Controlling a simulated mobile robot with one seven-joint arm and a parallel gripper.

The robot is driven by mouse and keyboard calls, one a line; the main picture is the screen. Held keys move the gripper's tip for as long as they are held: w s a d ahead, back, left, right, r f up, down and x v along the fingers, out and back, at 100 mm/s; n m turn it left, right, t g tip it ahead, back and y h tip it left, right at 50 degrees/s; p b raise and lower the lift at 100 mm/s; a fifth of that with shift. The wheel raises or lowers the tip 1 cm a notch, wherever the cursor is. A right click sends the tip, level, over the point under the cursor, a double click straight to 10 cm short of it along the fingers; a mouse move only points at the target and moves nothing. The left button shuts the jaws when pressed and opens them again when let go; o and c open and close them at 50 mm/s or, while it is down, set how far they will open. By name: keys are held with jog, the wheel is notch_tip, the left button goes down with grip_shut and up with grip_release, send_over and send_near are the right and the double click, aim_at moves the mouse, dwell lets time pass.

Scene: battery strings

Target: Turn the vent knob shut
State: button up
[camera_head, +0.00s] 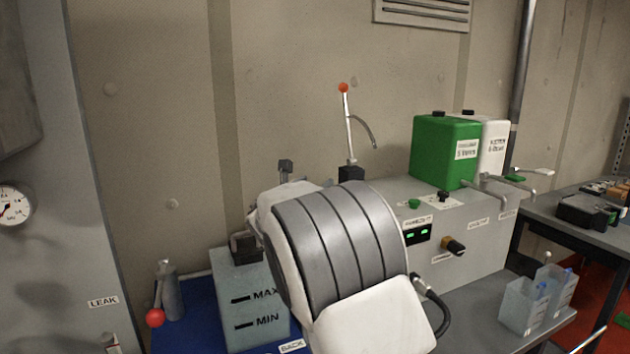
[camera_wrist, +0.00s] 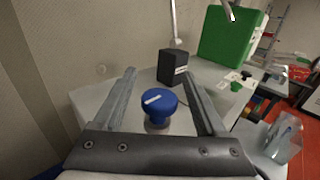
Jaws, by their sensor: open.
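My gripper (camera_wrist: 160,78) is open, with one finger on each side of the knob in the picture. A gap shows between each finger and the knob, and nothing is held. In the head view my arm hides the knob and the gripper.
A black block (camera_wrist: 172,66) stands behind the knob; a lever with a red ball (camera_head: 343,88) rises there. A green canister (camera_head: 437,152) and a white one (camera_head: 494,145) stand right. A tank (camera_head: 252,310) marked MAX and MIN stands left. Clear cups (camera_head: 524,306) stand front right.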

jog(key=shift+w+d, duration=0.15)
jog(key=shift+w, duration=0.2)
grip_shut()
